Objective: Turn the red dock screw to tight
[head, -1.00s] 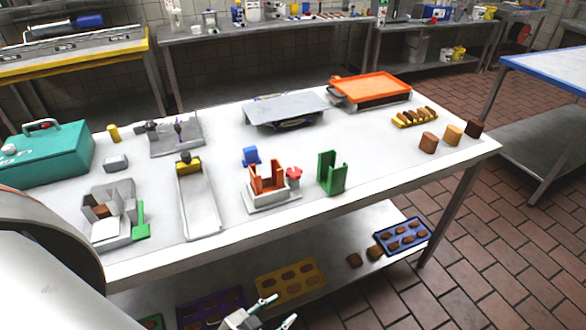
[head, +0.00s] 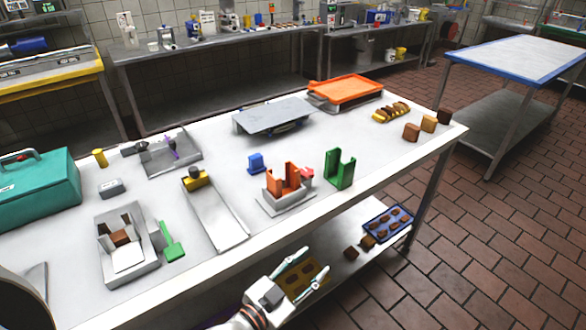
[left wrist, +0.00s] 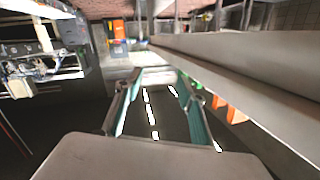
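The red dock screw (head: 307,172) is a small red knob at the right side of the orange dock (head: 284,183), which stands on a grey base on the white table. My left gripper (head: 308,268) is in front of the table's front edge, with its two fingers apart and nothing between them. It is nearer to me than the dock and clear of the screw. In the left wrist view its fingers (left wrist: 160,105) are also spread, with the table edge beside them. My right gripper is not in view.
A green U-shaped holder (head: 340,172) stands just right of the screw, and a blue block (head: 256,163) behind the dock. A grey chute (head: 218,220) lies to the left. The table's front edge (head: 245,258) lies between my left gripper and the dock.

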